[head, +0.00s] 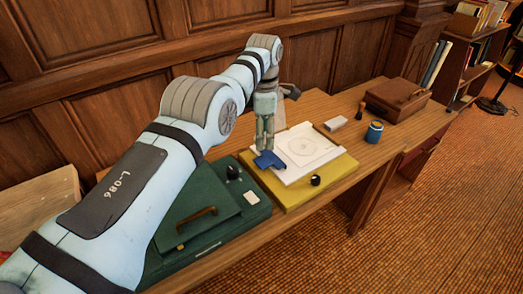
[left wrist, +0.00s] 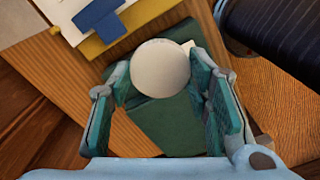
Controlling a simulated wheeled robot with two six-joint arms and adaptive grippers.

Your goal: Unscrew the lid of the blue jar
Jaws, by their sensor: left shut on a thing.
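The blue jar (head: 374,132) stands upright on the right part of the wooden desk, near the brown case. It is small in the head view, and I cannot tell whether its lid is on. My left gripper (head: 264,148) points down over the drawing board area, well left of the jar and apart from it. In the left wrist view the left gripper (left wrist: 163,90) is shut on a pale round thing (left wrist: 161,68), which I cannot surely name as the lid. In the head view the fingers hide this thing. My right gripper is not in view.
A green case (head: 205,225) lies at the front left, next to a yellow board (head: 318,185) with white paper (head: 312,155) and a blue piece (head: 269,160).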

